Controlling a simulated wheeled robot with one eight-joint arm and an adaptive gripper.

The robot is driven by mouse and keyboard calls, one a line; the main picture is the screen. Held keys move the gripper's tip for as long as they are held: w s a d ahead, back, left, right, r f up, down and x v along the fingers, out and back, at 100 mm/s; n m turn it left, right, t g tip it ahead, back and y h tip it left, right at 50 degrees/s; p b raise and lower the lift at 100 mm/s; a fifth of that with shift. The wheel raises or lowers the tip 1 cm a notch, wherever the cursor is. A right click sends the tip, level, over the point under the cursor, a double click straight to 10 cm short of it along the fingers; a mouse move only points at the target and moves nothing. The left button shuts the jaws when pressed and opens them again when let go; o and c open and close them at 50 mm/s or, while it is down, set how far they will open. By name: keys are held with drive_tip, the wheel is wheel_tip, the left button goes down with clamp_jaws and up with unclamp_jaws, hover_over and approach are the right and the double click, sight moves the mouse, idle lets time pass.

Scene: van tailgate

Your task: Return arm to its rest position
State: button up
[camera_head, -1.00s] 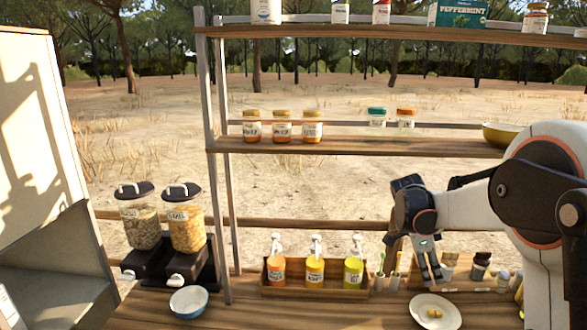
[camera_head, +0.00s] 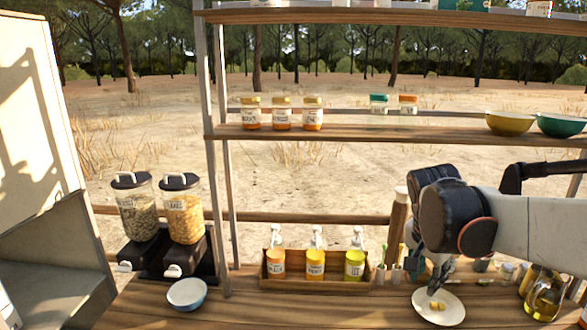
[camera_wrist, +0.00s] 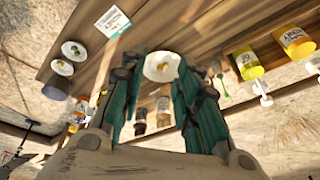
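My gripper (camera_head: 436,284) has teal fingers and hangs above the table beside the white plate (camera_head: 452,313) in the head view. In the wrist view my gripper (camera_wrist: 162,88) has its two fingers spread well apart with nothing held between them. The white plate (camera_wrist: 149,66) with small yellow pieces (camera_head: 437,306) on it shows beyond the fingertips. My dark wrist joint and pale arm reach in from the right of the head view and hide part of the table's back.
A wooden caddy (camera_head: 292,284) of pump bottles stands left of the plate. Oil jars (camera_head: 545,294) stand to its right. A blue bowl (camera_head: 187,294) and cereal dispensers (camera_head: 184,210) are at left. Shelves carry jars, a yellow bowl (camera_head: 510,123) and a green bowl (camera_head: 561,125).

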drive_tip(key=s+a+f+n+t+y+b, duration=0.1)
drive_tip(key=s+a+f+n+t+b, duration=0.1)
drive_tip(key=s, duration=0.6)
drive_tip(key=s+a+f+n+t+y+b, duration=0.1)
drive_tip(key=s+a+f+n+t+b, duration=0.1)
drive_tip(key=s+a+f+n, duration=0.3)
drive_tip(key=shift+s+a+n+t+y+b, duration=0.4)
drive_tip(key=shift+s+a+n, duration=0.4)
drive_tip(key=shift+s+n, duration=1.25)
drive_tip(key=shift+w+n, duration=0.25)
drive_tip(key=shift+w, duration=0.05)
